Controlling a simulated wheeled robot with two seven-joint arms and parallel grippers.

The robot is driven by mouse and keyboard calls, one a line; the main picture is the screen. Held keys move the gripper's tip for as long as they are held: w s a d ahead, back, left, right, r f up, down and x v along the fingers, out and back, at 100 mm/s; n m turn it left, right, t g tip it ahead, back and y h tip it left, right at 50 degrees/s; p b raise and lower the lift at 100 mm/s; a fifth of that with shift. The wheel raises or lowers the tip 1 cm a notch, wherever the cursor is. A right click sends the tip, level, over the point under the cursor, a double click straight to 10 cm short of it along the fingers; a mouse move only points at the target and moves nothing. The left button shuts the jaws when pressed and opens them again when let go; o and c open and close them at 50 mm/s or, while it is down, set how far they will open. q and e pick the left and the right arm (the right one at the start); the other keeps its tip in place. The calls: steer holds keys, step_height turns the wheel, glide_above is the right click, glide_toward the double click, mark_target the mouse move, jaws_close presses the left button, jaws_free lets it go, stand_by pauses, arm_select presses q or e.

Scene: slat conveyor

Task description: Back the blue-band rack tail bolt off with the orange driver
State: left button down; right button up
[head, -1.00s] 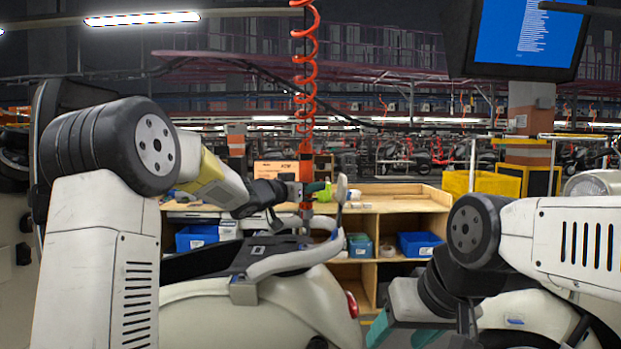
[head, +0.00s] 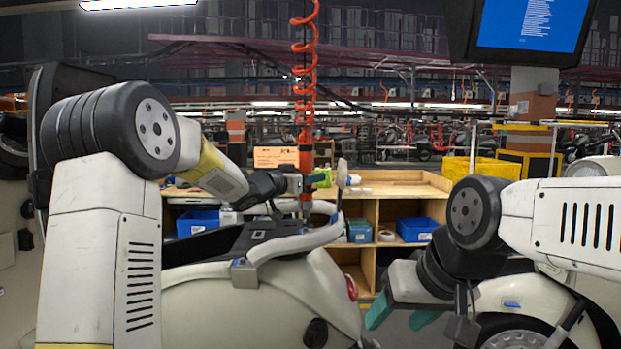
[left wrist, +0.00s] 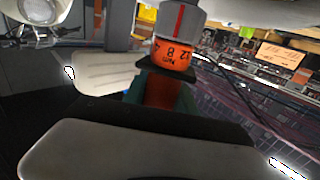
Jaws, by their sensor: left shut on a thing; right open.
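My left gripper (head: 305,184) is shut on the orange driver (head: 306,207), which hangs under a coiled orange hose above the left scooter's tail. The left wrist view shows the orange driver (left wrist: 165,92) between teal finger pads, with a numbered orange ring and a grey end with a red stripe. The pale tubular rack (head: 290,243) runs round the dark seat of the cream scooter (head: 245,305), below the gripper. I cannot make out a blue band or the tail bolt. My right gripper (head: 400,316) is open and empty, low right of that scooter, with teal fingertips.
A wooden shelf bench (head: 405,190) with blue bins (head: 417,229) stands behind. A second cream scooter (head: 515,298) is at the right, close to my right arm. The coiled hose (head: 305,60) hangs above the driver. A monitor (head: 525,25) hangs at upper right.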

arm_select(q)
steer(key=shift+a+f, duration=0.15)
steer(key=shift+f, duration=0.75)
stand_by(1.9)
steer(key=shift+r, duration=1.5)
stand_by(0.9)
steer(key=shift+r, duration=2.65)
